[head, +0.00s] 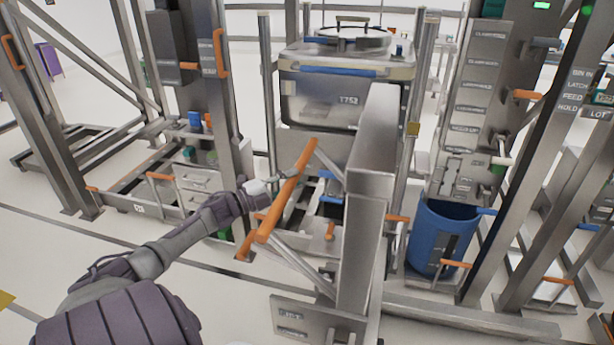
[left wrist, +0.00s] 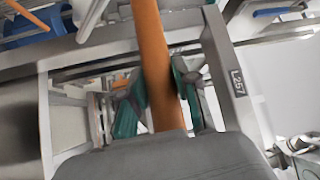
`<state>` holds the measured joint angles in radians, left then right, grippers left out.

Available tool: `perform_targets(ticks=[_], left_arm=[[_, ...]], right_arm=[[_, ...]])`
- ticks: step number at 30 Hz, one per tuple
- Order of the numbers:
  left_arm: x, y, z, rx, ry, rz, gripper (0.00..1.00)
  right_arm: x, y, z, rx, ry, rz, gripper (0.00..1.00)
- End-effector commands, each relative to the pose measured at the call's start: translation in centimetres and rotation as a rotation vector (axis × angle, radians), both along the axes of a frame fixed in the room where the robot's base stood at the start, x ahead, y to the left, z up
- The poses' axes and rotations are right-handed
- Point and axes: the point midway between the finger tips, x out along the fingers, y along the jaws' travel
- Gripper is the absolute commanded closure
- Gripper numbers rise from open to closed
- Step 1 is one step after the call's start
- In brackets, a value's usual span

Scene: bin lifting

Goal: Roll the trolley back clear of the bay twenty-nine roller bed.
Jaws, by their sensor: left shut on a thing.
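The trolley's orange push bar (head: 290,190) slants in front of a broad grey steel mast (head: 368,190) in the head view. My left gripper (head: 266,190) reaches in from the left and is shut on this bar. In the left wrist view the orange bar (left wrist: 152,60) runs between the teal finger pads of my left gripper (left wrist: 160,98). What supports the bin is mostly hidden, as is any bay number. My right gripper is not in view.
A blue barrel (head: 440,235) stands right of the mast, beneath a grey labelled panel (head: 478,100). Steel posts (head: 215,80) and low frames stand at the left and right. Pale floor (head: 60,240) is open at the front left.

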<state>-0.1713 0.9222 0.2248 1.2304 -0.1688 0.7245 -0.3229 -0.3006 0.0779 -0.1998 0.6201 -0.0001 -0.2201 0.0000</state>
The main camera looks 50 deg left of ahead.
Motion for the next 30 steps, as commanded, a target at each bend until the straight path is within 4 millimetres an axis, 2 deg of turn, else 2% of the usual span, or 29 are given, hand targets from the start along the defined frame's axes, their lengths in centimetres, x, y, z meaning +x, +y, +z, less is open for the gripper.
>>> perform_targets(ticks=[1, 6, 23, 24, 28, 30], left_arm=[[-0.3, 1.4, 0.3, 0.000, -0.003, 0.023, 1.00], [-1.0, 2.6, 0.4, -0.001, -0.004, 0.023, 1.00], [-1.3, 2.5, 0.5, 0.001, -0.009, 0.000, 1.00], [-1.3, 2.4, 0.5, 0.001, -0.009, 0.000, 0.68], [-1.4, 2.5, 0.4, 0.000, -0.007, 0.003, 0.46], [-1.4, 2.6, 0.3, 0.000, -0.006, 0.005, 0.44]], right_arm=[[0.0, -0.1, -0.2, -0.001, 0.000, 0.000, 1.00], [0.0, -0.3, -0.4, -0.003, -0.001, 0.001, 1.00], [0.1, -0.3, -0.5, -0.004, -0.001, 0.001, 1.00], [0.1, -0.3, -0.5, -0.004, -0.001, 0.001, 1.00], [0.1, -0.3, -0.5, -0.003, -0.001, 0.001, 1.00], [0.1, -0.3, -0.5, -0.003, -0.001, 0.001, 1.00]])
